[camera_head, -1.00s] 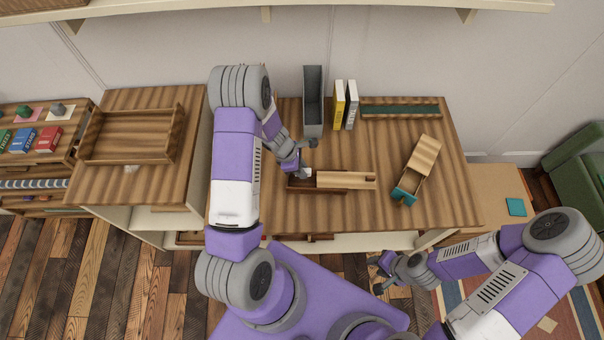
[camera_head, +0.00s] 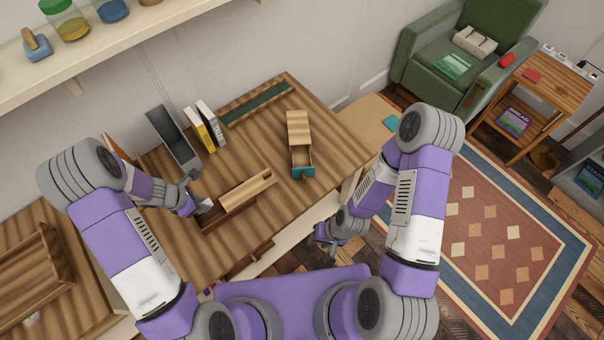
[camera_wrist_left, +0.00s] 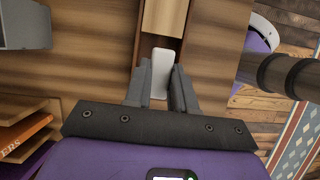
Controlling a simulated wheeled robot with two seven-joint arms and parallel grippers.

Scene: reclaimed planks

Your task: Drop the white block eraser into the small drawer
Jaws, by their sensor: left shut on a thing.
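The white block eraser (camera_wrist_left: 161,72) is between the two fingers of my left gripper (camera_wrist_left: 160,88) in the left wrist view. In the head view this gripper (camera_head: 204,204) is low over the near end of a narrow wooden box (camera_head: 236,198) with a slid-back lid. I cannot tell whether the eraser touches the box. The small drawer (camera_head: 303,160), with a teal front, is pulled open from its wooden case (camera_head: 298,127), to the right on the desk. My right gripper (camera_head: 322,246) hangs empty off the desk's front edge, its fingers apart.
A grey holder (camera_head: 173,137) and yellow and white books (camera_head: 203,128) stand behind the box. A long dark-green-bottomed tray (camera_head: 257,103) lies along the back edge. Bare desk top (camera_head: 262,150) lies between the box and the drawer case.

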